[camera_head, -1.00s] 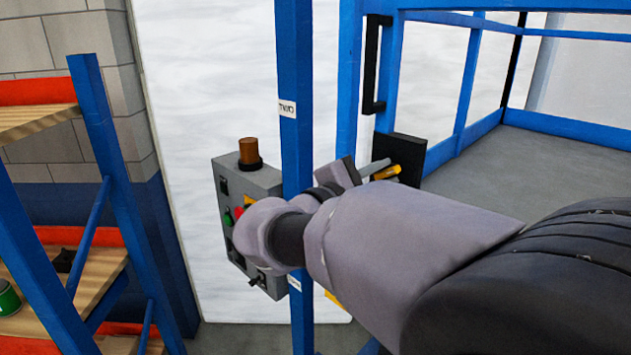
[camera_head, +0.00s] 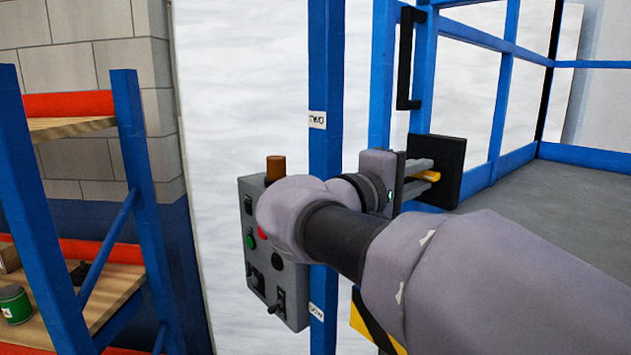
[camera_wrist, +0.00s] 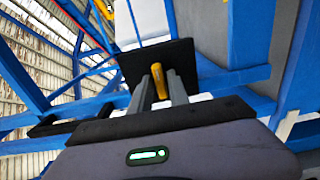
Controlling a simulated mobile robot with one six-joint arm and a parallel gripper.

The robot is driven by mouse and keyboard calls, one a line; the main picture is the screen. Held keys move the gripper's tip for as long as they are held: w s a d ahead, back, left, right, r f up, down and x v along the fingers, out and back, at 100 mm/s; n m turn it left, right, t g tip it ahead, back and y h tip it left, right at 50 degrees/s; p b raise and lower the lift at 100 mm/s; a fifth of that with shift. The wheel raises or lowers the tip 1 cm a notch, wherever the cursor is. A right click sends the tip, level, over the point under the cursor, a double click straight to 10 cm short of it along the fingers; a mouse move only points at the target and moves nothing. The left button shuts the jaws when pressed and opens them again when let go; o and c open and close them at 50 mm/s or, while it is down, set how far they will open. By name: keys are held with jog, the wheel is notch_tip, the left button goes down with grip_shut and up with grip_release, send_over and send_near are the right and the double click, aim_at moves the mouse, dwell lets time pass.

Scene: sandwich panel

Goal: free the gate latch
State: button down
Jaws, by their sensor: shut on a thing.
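The gate latch shows as a black plate (camera_head: 453,160) with a yellow handle (camera_head: 431,176) on the blue gate frame. My gripper (camera_head: 423,178) reaches it from the left, with its two grey fingers closed on the handle. In the wrist view the yellow handle (camera_wrist: 160,78) stands between the fingertips (camera_wrist: 160,86), in front of the black plate (camera_wrist: 187,56). The fingers hide part of the handle, so I cannot see how the latch sits behind it.
A grey control box (camera_head: 290,300) with buttons and an amber lamp hangs on the blue post (camera_head: 326,80), close to my arm. A black pull handle (camera_head: 405,60) is above the latch. A shelf rack (camera_head: 135,130) stands at the left. The grey floor (camera_head: 580,190) beyond the gate looks clear.

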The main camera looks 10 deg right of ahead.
dwell(0.4)
jog(key=c, duration=1.4)
grip_release()
jog(key=shift+c, duration=0.2)
jog(key=p+v, duration=0.3)
jog(key=v, duration=1.4)
jog(key=shift+a+p, duration=0.15)
jog(key=shift+p, duration=0.25)
jog(key=shift+s, duration=0.1)
